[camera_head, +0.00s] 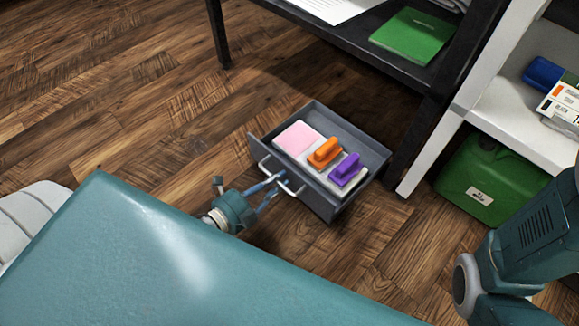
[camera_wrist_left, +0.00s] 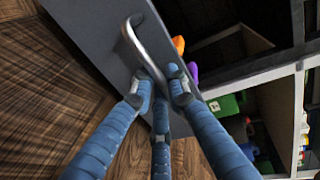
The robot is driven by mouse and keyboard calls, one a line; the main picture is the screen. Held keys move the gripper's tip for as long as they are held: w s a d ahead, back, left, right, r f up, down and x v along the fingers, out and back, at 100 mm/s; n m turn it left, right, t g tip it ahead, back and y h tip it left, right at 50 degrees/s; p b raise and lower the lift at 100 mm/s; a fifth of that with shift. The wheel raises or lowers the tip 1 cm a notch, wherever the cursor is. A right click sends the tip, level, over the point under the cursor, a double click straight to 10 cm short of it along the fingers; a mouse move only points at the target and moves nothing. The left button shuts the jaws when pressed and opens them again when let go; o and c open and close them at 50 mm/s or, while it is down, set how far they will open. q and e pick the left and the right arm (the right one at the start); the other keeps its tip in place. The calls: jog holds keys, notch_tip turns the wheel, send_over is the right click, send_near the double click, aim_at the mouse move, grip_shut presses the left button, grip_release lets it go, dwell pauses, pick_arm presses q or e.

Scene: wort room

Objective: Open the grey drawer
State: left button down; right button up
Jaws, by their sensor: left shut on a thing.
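The grey drawer (camera_head: 318,203) stands pulled out, its inside showing from above. It holds a pink block of sheets, an orange-handled tool (camera_head: 325,152) and a purple-handled tool (camera_head: 346,170). Its metal handle (camera_head: 283,179) is on the front panel and also shows in the left wrist view (camera_wrist_left: 132,42). My left gripper (camera_head: 270,187) is at the handle, its blue fingers shut on the bar. In the left wrist view the fingertips (camera_wrist_left: 163,82) close around the handle's lower end. My right gripper is not in view.
A dark desk (camera_head: 350,38) with papers and a green folder (camera_head: 413,35) is behind the drawer. A white shelf (camera_head: 500,115) with a green canister (camera_head: 489,182) stands to the right. Open wooden floor (camera_head: 120,85) lies to the left.

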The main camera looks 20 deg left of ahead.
pick_arm(q)
jog(key=shift+f+p+v, duration=0.1)
jog(key=shift+f+v, duration=0.1)
jog(key=shift+v, duration=0.75)
jog(key=shift+f+p+v, duration=0.1)
jog(key=shift+f+v, duration=0.1)
jog(key=shift+v, duration=0.75)
jog(key=shift+f+p+v, duration=0.1)
jog(key=shift+f+v, duration=0.1)
jog(key=shift+v, duration=0.75)
jog(key=shift+s, duration=0.1)
jog(key=c, duration=1.7)
grip_release()
jog(key=v, duration=1.2)
